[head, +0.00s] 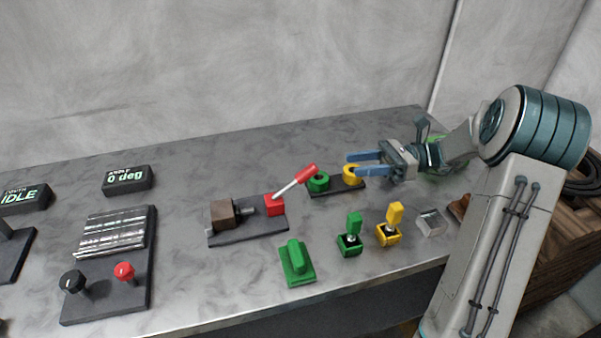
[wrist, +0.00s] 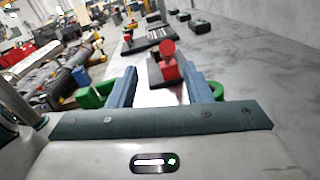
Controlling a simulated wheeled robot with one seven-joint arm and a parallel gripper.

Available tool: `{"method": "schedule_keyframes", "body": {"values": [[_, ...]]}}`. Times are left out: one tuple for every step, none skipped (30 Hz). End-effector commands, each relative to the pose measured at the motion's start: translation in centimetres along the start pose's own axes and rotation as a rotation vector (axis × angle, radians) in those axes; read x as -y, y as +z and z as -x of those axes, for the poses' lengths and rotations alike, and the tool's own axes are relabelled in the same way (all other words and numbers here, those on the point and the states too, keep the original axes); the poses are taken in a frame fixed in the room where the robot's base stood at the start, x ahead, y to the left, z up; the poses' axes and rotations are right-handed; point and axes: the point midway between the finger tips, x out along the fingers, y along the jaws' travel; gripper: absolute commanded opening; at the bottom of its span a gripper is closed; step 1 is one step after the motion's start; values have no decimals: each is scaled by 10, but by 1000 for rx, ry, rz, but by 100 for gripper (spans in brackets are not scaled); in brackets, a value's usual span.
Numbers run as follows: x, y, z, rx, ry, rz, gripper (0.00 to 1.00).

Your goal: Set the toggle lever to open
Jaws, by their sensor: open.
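The toggle lever (head: 293,185) is a pale rod with a red grip, rising from a red block (head: 275,205) on a dark plate (head: 247,230). It tilts up and to the right, toward my gripper. In the wrist view, its red grip (wrist: 167,48) shows ahead, between the lines of my fingers. My gripper (head: 350,164) is open and empty, with two blue fingers pointing left. It is to the right of the lever's grip and apart from it. My fingertips also show in the wrist view (wrist: 160,70).
Green (head: 318,181) and yellow (head: 352,173) rings sit on a dark strip beneath and beside my fingers. A green handle (head: 297,262), green (head: 349,238) and yellow (head: 390,228) switches stand nearer the front edge. The table behind the lever is clear.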

Motion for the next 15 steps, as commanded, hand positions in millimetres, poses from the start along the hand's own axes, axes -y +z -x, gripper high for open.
{"method": "schedule_keyframes", "body": {"values": [[2,-10,-1,0,1,0,45],[2,-12,-1,0,2,0,45],[2,-14,-1,0,2,0,45],[2,-15,-2,0,2,0,45],[3,-15,-2,0,3,0,45],[2,-15,-4,0,3,0,45],[2,-15,-6,0,4,0,45],[2,-15,-9,0,4,0,45],[2,-14,-14,0,4,0,45],[2,-14,-18,0,4,0,45],[2,-14,-22,0,4,0,45],[2,-14,-30,0,6,-1,45],[2,-14,-36,-1,6,-1,45],[2,-14,-42,-1,5,0,45],[2,-14,-50,0,5,-1,45]]}}
